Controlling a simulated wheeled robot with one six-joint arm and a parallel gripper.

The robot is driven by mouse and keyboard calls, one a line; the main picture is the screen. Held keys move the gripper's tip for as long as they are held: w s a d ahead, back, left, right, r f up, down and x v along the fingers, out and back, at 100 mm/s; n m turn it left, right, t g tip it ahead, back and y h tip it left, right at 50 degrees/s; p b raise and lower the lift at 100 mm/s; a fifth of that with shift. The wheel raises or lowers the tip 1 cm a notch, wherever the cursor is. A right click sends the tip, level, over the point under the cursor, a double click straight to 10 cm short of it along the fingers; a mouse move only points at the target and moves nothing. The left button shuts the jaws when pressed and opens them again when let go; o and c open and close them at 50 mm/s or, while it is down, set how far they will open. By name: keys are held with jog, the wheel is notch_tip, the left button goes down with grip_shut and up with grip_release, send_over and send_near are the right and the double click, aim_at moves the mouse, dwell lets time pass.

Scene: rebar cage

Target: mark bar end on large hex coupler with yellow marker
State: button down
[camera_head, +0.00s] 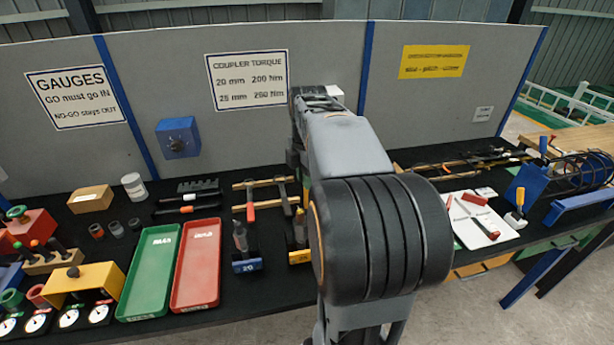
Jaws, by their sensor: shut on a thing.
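My arm fills the centre of the head view, and its end with my gripper is hidden behind my own links. No yellow marker can be made out for sure. Several small dark couplers (115,228) stand at the left of the bench; I cannot tell whether any is hexagonal. A blue block marked 20 (247,265) holds a dark upright piece. A yellow block (298,256) beside it is partly hidden by my arm.
The black bench (75,205) carries a green tray (150,272), a red tray (197,264) and a yellow gauge stand (82,285). A grey panel rises behind. Bars (470,160) lie at the back right, near a blue stand (530,187) and a yellow-handled tool (519,198).

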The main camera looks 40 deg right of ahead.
jog(key=shift+w+a, duration=0.3)
jog(key=shift+a, duration=0.7)
jog(key=shift+w+a, duration=0.25)
jog(key=shift+a, duration=0.7)
jog(key=shift+d, duration=0.1)
jog(key=shift+s+d+f+p, duration=0.1)
jog(key=shift+s+d+p, duration=0.15)
jog(key=shift+d, duration=0.7)
jog(key=shift+s+d+p, duration=0.15)
jog(key=shift+s+d, duration=0.15)
jog(key=shift+d, duration=0.6)
notch_tip(320, 180, up, 6)
jog(key=p, duration=0.5)
